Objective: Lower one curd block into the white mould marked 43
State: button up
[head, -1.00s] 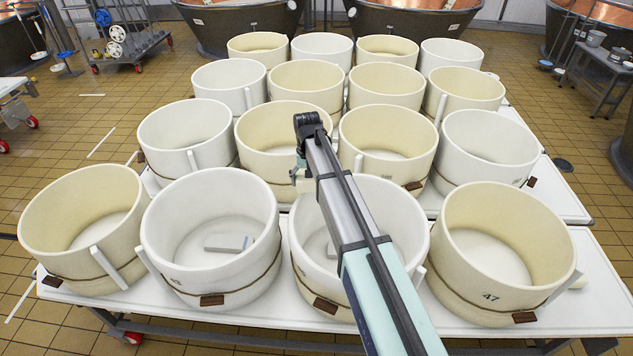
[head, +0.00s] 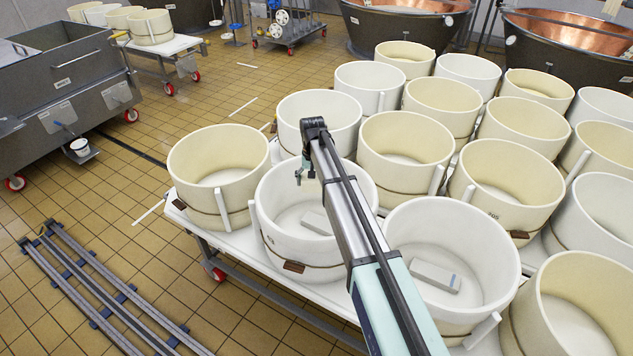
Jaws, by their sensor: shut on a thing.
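The white mould (head: 262,222) stands second from the left in the front row. Its number is not readable now; the earlier view shows a marking that looks like 43 on it. A pale grey curd block (head: 317,223) lies on its floor. Another curd block (head: 436,276) lies in the white mould to its right (head: 500,245). My gripper (head: 304,173) hangs from the arm's end, in the picture over the far inner part of the second mould, above its floor. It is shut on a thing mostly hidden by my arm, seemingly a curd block.
A cream mould (head: 195,160) stands close on the left and a white mould (head: 320,105) behind. More cream and white moulds crowd the table to the right. Rails (head: 110,285) lie on the tiled floor at left. A grey steel tank (head: 70,85) stands at the far left.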

jog(key=shift+a+f, duration=0.1)
jog(key=shift+f, duration=0.2)
jog(key=shift+f+b, duration=6.6)
jog(key=shift+f, duration=8.65)
jog(key=shift+f, duration=0.1)
jog(key=o, duration=1.2)
